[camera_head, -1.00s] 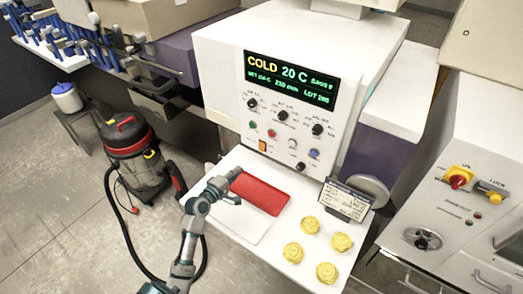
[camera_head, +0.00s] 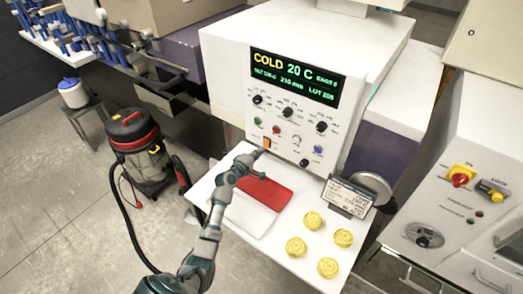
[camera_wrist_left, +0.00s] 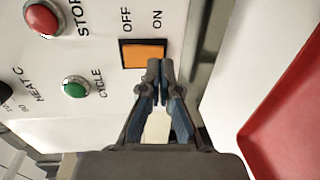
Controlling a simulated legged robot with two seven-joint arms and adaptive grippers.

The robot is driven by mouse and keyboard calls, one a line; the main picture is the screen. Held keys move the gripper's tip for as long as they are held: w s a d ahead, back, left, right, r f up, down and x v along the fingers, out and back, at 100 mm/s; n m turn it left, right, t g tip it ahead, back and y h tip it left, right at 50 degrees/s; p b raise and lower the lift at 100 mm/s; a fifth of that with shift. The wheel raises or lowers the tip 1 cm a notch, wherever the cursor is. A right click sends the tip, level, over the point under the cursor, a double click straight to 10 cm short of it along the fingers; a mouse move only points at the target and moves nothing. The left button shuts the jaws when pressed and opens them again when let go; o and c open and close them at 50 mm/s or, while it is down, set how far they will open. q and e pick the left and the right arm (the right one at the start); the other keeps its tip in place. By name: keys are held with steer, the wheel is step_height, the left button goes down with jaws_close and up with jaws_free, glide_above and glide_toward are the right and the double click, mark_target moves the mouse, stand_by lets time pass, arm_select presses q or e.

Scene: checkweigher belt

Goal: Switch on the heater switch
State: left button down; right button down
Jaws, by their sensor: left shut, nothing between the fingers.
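The heater switch (camera_head: 266,142) is an orange rocker in a dark frame, low on the white machine's front panel. In the left wrist view the orange switch (camera_wrist_left: 143,53) has OFF and ON printed beside it. My left gripper (camera_head: 260,152) is shut and empty, with its tips at the lower edge of the switch. In the wrist view its fingertips (camera_wrist_left: 160,68) are together beside the switch's ON-side corner; whether they touch it I cannot tell. The display (camera_head: 295,79) reads COLD 20 C. My right gripper is not in view.
A red pad (camera_head: 264,192) lies on the white shelf (camera_head: 290,222) below the panel, near several yellow round pieces (camera_head: 296,247). A small label stand (camera_head: 347,197) is at right. Green (camera_wrist_left: 76,87) and red (camera_wrist_left: 43,19) buttons sit close to the switch.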

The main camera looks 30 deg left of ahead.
arm_select(q)
steer(key=shift+w+d+f, duration=0.1)
steer(key=shift+w, duration=0.7)
